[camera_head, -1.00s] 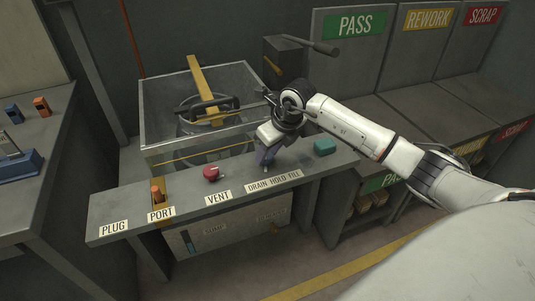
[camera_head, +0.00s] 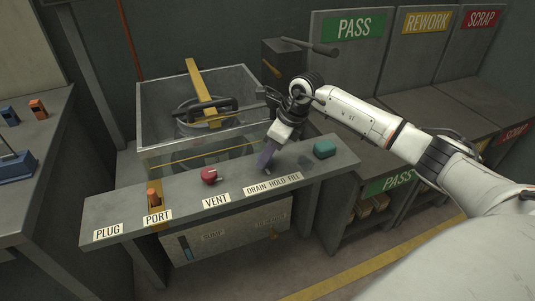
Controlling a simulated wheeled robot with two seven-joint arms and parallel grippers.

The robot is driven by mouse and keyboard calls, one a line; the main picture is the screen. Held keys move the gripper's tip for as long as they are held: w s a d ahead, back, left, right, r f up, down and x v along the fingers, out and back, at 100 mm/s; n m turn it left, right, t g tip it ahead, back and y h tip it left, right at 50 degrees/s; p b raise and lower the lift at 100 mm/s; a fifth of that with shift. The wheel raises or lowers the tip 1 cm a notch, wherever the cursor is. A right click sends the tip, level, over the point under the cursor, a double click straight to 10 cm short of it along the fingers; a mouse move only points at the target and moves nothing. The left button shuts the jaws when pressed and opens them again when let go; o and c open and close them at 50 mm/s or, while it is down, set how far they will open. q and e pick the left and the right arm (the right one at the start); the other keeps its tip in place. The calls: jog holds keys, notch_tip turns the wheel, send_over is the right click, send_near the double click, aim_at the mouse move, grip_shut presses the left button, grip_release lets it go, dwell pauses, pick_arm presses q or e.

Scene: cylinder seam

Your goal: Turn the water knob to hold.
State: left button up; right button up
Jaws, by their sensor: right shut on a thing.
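The water knob (camera_head: 264,160) is a purple-blue piece on the grey shelf, behind the label DRAIN HOLD FILL (camera_head: 273,184). My right gripper (camera_head: 272,146) reaches down to it from above and behind, and is shut on it. The gripper leans, its wrist up and to the right of the knob. The gripper hides part of the knob, so I cannot tell which word it points at. My left gripper is not in view.
A red vent knob (camera_head: 209,176) and an orange port piece (camera_head: 153,196) stand left on the shelf (camera_head: 120,209). A glass-walled tank (camera_head: 160,120) with a yellow bar (camera_head: 199,80) is behind.

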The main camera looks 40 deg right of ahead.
jog(key=o, duration=1.1)
jog(key=shift+c, duration=0.2)
jog(key=shift+r, duration=0.1)
jog(key=v, duration=1)
jog(key=shift+s+a, duration=0.1)
